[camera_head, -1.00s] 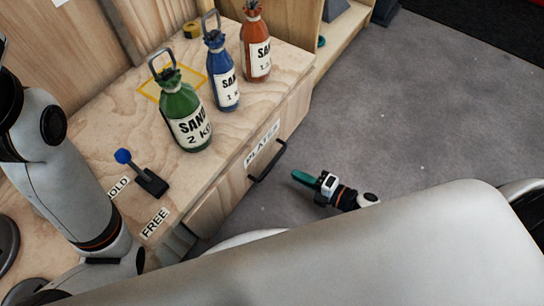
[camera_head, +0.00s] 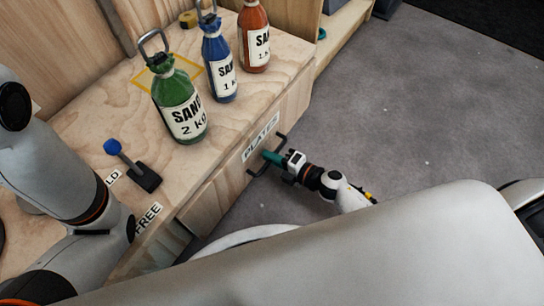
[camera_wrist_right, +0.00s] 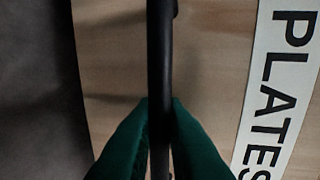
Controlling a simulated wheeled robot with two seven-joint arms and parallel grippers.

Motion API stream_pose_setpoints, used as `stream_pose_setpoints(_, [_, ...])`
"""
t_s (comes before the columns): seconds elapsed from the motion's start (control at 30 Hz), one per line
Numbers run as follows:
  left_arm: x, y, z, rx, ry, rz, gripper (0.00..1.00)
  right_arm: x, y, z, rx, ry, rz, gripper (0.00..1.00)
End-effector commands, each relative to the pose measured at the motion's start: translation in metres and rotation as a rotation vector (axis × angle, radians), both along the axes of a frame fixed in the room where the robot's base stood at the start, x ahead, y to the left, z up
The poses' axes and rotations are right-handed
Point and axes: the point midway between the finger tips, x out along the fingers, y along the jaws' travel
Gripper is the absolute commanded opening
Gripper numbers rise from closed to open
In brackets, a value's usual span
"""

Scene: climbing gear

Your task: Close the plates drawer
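The plates drawer has a pale wooden front (camera_head: 220,193) below the tabletop edge, with a white "PLATES" label (camera_head: 262,135) that also shows in the right wrist view (camera_wrist_right: 274,85). I cannot clearly tell how far it stands out. Its black bar handle (camera_head: 281,139) runs up the middle of the right wrist view (camera_wrist_right: 160,50). My right gripper (camera_head: 269,157) is at the handle; its green fingers (camera_wrist_right: 160,120) lie close against both sides of the bar, shut on it. My left arm crosses the left of the head view; its gripper is out of sight.
On the bench top (camera_head: 95,105) stand a green sandbag bottle (camera_head: 180,105), a blue one (camera_head: 219,65) and a red one (camera_head: 254,40). A blue-knobbed lever (camera_head: 130,165) sits near a "FREE" label (camera_head: 148,217). Grey floor (camera_head: 400,110) is open to the right.

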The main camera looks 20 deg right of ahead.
Motion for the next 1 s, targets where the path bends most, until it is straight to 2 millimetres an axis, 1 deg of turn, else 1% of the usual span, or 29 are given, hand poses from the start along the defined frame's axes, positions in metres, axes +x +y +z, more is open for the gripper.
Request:
stream_pose_setpoints(0.3, [0.0,0.0,0.0,0.0,-0.001,0.0,0.68,0.001,0.0,0.0,0.0,0.0,0.0,0.0])
stream_pose_setpoints(0.37, [0.0,0.0,0.001,0.0,-0.001,0.0,0.68,0.004,0.003,0.0,0.001,-0.001,0.0,0.0])
stream_pose_setpoints(0.57, [0.0,0.0,0.004,0.0,-0.001,-0.001,0.68,0.026,0.02,0.001,0.001,0.0,-0.001,0.0])
stream_pose_setpoints(0.83, [0.0,0.0,0.003,0.0,0.0,0.0,0.68,0.029,0.022,0.0,0.0,-0.001,-0.003,0.0])
stream_pose_setpoints(0.87, [0.0,0.0,0.003,0.0,0.0,0.0,0.68,0.029,0.022,0.0,0.0,-0.001,-0.003,0.14])
stream_pose_setpoints(0.9, [0.0,0.0,0.003,0.0,0.0,0.0,0.68,0.029,0.022,0.001,0.001,-0.002,-0.003,0.16])
stream_pose_setpoints(1.0, [0.0,0.0,0.003,0.0,0.0,0.0,0.68,0.029,0.022,0.001,0.001,-0.002,-0.002,0.16])
